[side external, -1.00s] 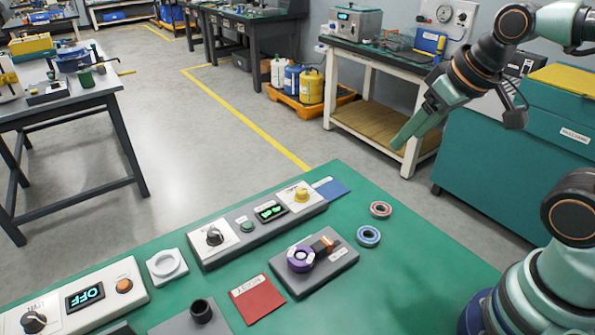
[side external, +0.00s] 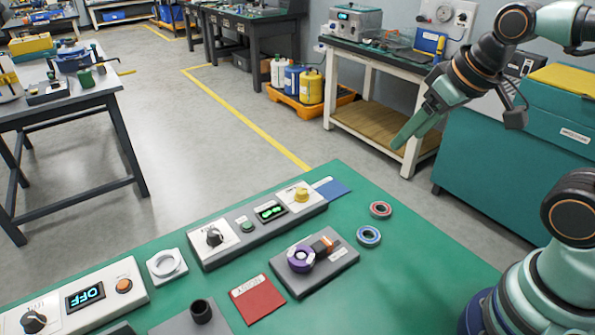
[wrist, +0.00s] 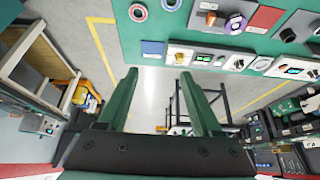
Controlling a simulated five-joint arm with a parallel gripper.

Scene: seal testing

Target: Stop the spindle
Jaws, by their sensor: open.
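The spindle is a purple ring with white marks (side external: 301,257) on a grey base plate (side external: 340,262), with an orange and black piece beside it. It also shows in the wrist view (wrist: 234,22). Behind it is a grey control box (side external: 225,257) with a black knob (side external: 213,235), a green button (side external: 247,227), a lit green display (side external: 270,212) and a yellow knob (side external: 301,195). I cannot tell from the frames whether the spindle turns. My gripper (wrist: 157,74) is open and empty, raised well above and beyond the green table's far edge.
A second box at the left has a display reading OFF (side external: 86,296), an orange button (side external: 123,285) and a black knob (side external: 33,321). A red card (side external: 257,299), a white ring part (side external: 167,265) and red (side external: 380,209) and blue (side external: 368,236) rings lie around.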

